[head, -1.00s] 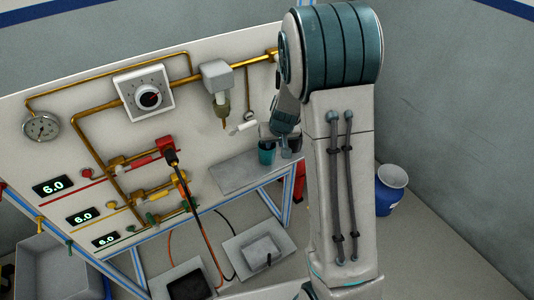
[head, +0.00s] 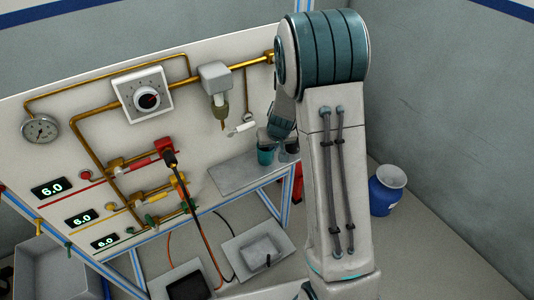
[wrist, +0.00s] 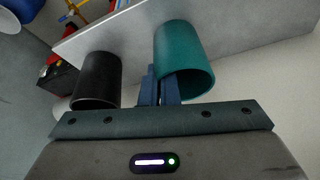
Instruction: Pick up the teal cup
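The teal cup (wrist: 185,58) stands beside a black cup (wrist: 97,80) in the wrist view, its open rim facing the camera. My gripper (wrist: 160,78) has its two blue fingers close together at the side of the teal cup nearest the black cup. One finger overlaps the rim opening and the other lies just outside the wall, so the rim appears pinched between them. In the head view the teal cup (head: 265,154) is at the shelf's right end, partly hidden by my arm; the fingers are hidden there. I cannot tell whether its base touches the shelf.
The grey shelf (head: 236,176) is clear left of the cups. A panel with pipes, a dial (head: 148,98) and a gauge (head: 39,128) rises behind it. A small white part (head: 242,128) hangs above the cups. A blue container (head: 386,190) stands on the floor to the right.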

